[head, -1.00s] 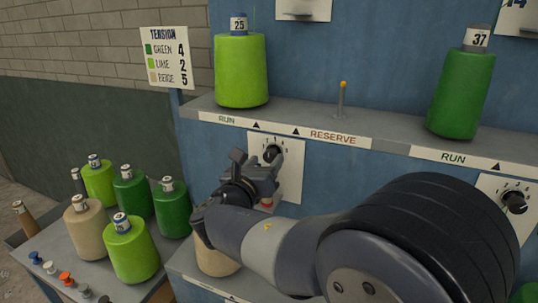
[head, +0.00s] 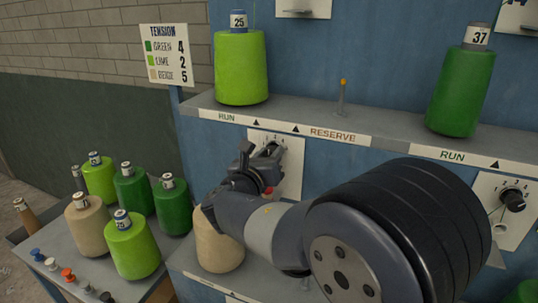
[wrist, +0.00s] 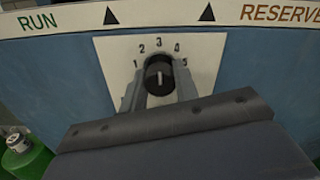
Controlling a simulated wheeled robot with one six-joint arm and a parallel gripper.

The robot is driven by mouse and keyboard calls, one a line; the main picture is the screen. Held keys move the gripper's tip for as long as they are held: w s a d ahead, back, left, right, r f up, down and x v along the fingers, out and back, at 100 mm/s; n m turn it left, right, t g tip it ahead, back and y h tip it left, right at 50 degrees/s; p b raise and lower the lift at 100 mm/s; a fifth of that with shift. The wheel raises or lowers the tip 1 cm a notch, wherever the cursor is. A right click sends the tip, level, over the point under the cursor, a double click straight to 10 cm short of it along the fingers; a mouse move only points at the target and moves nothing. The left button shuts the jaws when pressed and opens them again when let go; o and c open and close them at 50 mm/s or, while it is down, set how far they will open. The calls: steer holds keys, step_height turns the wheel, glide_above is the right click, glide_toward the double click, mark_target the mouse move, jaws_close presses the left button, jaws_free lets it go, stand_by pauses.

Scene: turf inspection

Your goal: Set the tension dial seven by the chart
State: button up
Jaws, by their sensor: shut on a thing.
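The tension chart (head: 167,55) at upper left lists green 4, lime 2 and beige 5. A black dial knob (wrist: 159,75) sits on a white plate (wrist: 205,60) marked 1 to 5, below the RUN and RESERVE shelf label; its white line points about straight up, towards 3. My gripper (head: 268,153) is shut on this knob, a finger on each side in the wrist view (wrist: 161,92). In the head view the gripper hides most of the knob. A lime cone (head: 240,68) labelled 25 stands on the shelf above, at RUN.
A green cone (head: 460,92) labelled 37 stands further right, with another dial (head: 512,200) below it. A beige cone (head: 219,245) stands low beside my arm. Several cones and small coloured pegs crowd the side table (head: 185,262) at left.

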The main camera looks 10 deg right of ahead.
steer(key=shift+c, duration=1.1)
steer(key=shift+f+b, duration=0.1)
steer(key=shift+b, duration=0.25)
steer(key=m+b, duration=0.2)
steer(key=b, duration=0.1)
steer(key=shift+f+m, duration=0.2)
steer(key=shift+m, duration=0.2)
steer(key=m+b, duration=0.4)
steer(key=b, duration=0.2)
steer(key=m+b, duration=0.5)
steer(key=b, duration=0.1)
steer(key=shift+m, duration=0.4)
steer(key=m+b, duration=0.3)
steer(key=shift+r, duration=0.15)
steer(key=shift+r+m+b, duration=0.1)
steer(key=shift+m+b, duration=0.2)
